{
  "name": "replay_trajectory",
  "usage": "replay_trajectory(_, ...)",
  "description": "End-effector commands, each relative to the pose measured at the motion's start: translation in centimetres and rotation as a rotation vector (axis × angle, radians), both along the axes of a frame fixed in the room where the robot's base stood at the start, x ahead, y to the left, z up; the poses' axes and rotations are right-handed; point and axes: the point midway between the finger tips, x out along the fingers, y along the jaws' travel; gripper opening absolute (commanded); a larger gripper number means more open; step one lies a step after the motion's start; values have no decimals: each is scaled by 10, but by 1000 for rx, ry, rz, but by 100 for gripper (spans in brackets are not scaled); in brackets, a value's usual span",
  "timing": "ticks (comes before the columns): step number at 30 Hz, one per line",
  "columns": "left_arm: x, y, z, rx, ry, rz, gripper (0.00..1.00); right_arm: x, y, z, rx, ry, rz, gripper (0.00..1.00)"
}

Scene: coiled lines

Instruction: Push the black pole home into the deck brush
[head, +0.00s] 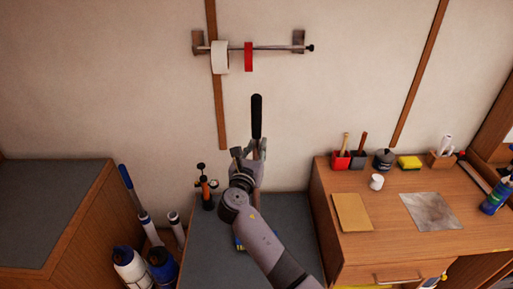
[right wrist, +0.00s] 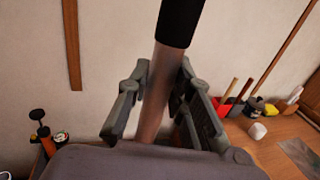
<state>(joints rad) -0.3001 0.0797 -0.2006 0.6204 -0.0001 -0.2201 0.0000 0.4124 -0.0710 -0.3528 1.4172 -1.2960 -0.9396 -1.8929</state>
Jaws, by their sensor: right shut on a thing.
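The black pole shows in the head view as a black grip (head: 256,117) standing roughly upright above my right gripper (head: 249,157). In the right wrist view a greyish shaft (right wrist: 155,95) runs below the black grip (right wrist: 181,20). It stands between the fingers of my right gripper (right wrist: 160,110), which is shut on it. The pole's lower end is hidden behind my right gripper and arm. I cannot make out the deck brush. A small blue and yellow thing (head: 239,243) partly shows beside my arm, too covered to identify. My left gripper is not in view.
A grey-topped surface (head: 207,250) lies below my right arm, with an orange and black pump (head: 206,188). A wooden desk (head: 390,240) stands right, a cabinet (head: 50,215) left. A rail (head: 275,47) with tape rolls is on the wall. Blue-and-white cylinders (head: 131,266) stand low left.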

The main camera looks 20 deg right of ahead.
Motion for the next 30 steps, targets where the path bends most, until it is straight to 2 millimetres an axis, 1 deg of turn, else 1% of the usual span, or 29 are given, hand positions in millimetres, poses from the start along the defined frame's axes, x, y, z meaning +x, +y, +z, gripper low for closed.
replay_trajectory(2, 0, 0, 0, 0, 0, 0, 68, 0, 0, 1, -1, -1, 0, 0)
replay_trajectory(3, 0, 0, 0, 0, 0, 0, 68, 0, 0, 1, -1, -1, 0, 21)
replay_trajectory(13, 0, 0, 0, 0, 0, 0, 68, 0, 0, 0, 0, 0, 0, 43)
replay_trajectory(23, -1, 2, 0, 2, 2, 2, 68, -1, 1, -1, 1, 2, 0, 44)
replay_trajectory(26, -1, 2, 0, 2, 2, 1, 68, -8, 6, -1, 2, 1, 1, 44)
replay_trajectory(30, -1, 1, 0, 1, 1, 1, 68, -29, 18, -1, 4, 0, 1, 44)
